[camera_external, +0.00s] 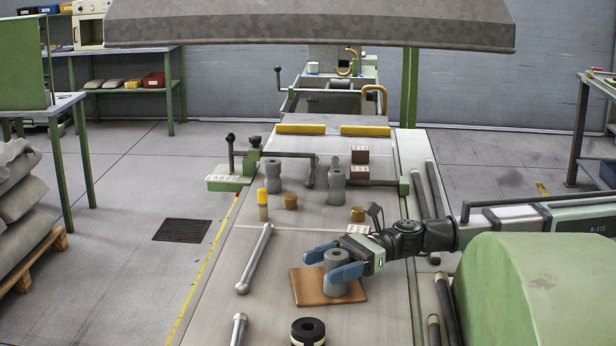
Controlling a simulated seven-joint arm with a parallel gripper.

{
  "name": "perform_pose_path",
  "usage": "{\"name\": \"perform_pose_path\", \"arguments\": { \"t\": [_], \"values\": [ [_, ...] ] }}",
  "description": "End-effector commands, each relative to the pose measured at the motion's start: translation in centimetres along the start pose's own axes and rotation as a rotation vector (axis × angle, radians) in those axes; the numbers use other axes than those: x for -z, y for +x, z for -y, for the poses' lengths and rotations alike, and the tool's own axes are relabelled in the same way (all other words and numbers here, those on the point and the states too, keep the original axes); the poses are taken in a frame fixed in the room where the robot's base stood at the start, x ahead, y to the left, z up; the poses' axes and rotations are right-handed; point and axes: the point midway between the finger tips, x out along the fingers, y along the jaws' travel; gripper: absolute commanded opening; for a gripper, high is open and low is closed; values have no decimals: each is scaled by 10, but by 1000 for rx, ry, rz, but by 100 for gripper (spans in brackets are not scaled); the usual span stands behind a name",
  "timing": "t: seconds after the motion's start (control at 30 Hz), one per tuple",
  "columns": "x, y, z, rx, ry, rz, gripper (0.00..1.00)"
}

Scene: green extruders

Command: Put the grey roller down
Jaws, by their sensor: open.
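The grey roller (337,261) stands upright on a brown wooden board (312,290) on the long grey table. My gripper (332,262) reaches in from the right, with one blue finger on either side of the roller. The jaws are open, and the roller is between them. The near finger hides part of the roller's lower side. I cannot tell whether a finger still touches it.
A black ring-shaped part (308,332) lies in front of the board. A metal bar (254,258) lies to the left. A green housing (540,290) is at the right.

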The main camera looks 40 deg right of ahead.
Motion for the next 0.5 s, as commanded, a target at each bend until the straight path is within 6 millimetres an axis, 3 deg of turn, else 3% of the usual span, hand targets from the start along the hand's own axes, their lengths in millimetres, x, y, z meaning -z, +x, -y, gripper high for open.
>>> {"name": "perform_pose_path", "arguments": {
  "t": [0.27, 0.5],
  "values": [
    [-2, -15, -1, 0, 0, 0, 79],
    [-2, -54, -1, 2, 0, 0, 79]
  ]
}}
